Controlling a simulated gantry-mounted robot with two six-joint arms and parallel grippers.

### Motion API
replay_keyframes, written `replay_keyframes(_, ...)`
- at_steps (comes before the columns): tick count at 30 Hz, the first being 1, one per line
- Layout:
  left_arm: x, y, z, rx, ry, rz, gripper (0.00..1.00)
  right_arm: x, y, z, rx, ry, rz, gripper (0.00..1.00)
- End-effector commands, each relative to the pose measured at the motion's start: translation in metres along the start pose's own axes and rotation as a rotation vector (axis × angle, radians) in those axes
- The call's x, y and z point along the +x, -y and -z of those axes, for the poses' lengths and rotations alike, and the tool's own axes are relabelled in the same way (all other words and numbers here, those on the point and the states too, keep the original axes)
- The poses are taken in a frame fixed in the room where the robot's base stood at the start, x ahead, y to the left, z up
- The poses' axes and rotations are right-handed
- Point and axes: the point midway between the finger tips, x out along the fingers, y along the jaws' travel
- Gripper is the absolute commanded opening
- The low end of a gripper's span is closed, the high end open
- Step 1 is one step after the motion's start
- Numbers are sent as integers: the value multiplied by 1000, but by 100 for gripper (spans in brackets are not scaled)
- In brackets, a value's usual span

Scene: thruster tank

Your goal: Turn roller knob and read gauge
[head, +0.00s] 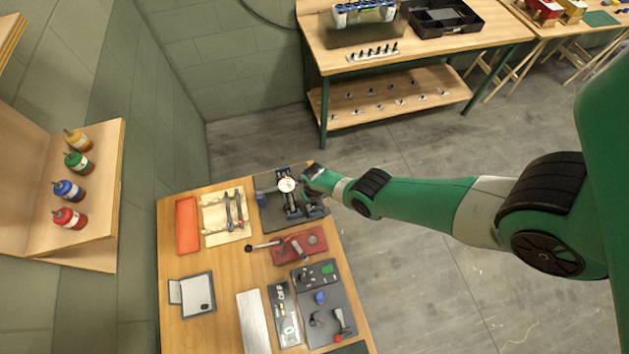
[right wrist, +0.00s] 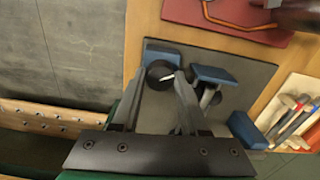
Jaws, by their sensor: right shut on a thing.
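The roller device with blue blocks stands on a dark grey plate (head: 268,212) at the back right of the wooden table. A round white gauge (head: 287,185) faces up on it; its reading is too small to tell. My right gripper (head: 309,186) reaches in from the right beside the device. In the right wrist view my right gripper (right wrist: 161,75) is shut on a black round knob (right wrist: 159,70) between its fingertips. Blue blocks (right wrist: 214,75) stand around it. The gauge face cannot be made out there. My left gripper is not in view.
A wooden tray (head: 213,238) with tools and a red tray (head: 187,225) lie left of the device. A red plate (head: 292,257) with a lever lies in front. Several bottles (head: 70,218) stand on a left shelf. Another workbench (head: 330,60) stands at the back.

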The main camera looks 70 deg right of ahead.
Motion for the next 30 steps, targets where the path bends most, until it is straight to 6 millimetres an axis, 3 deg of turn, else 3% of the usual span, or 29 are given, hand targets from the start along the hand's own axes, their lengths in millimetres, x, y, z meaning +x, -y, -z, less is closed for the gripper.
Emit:
replay_keyframes(18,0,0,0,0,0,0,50,0,0,0,540,0,0,0)
replay_keyframes(30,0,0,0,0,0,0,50,0,0,0,697,0,0,0)
